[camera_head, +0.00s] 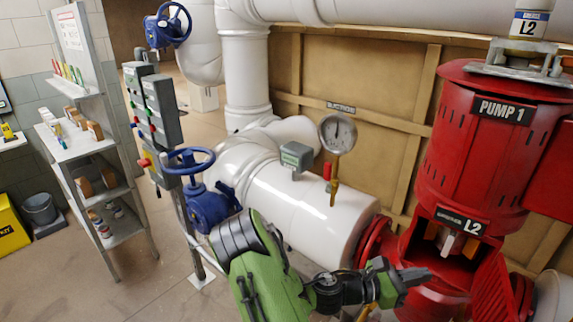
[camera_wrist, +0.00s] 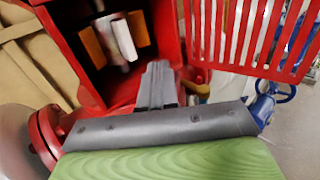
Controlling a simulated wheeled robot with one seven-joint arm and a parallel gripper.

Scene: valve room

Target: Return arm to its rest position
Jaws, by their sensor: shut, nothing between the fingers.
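My green arm reaches up from the bottom middle of the head view, bent to the right. My gripper (camera_head: 420,275) is shut and empty, just in front of the lower part of the red Pump 1 (camera_head: 470,150). In the wrist view my gripper (camera_wrist: 158,75) shows as dark closed fingers pointing toward an open red box (camera_wrist: 70,30). Inside that box are a white piece (camera_wrist: 125,40) and orange-brown pieces on either side. The fingers look apart from these pieces.
A slotted red door (camera_wrist: 255,35) stands open beside the box. A white pipe (camera_head: 300,210) with a gauge (camera_head: 338,133) lies behind my arm. A blue handwheel valve (camera_head: 205,205) and a control box post (camera_head: 160,110) stand left.

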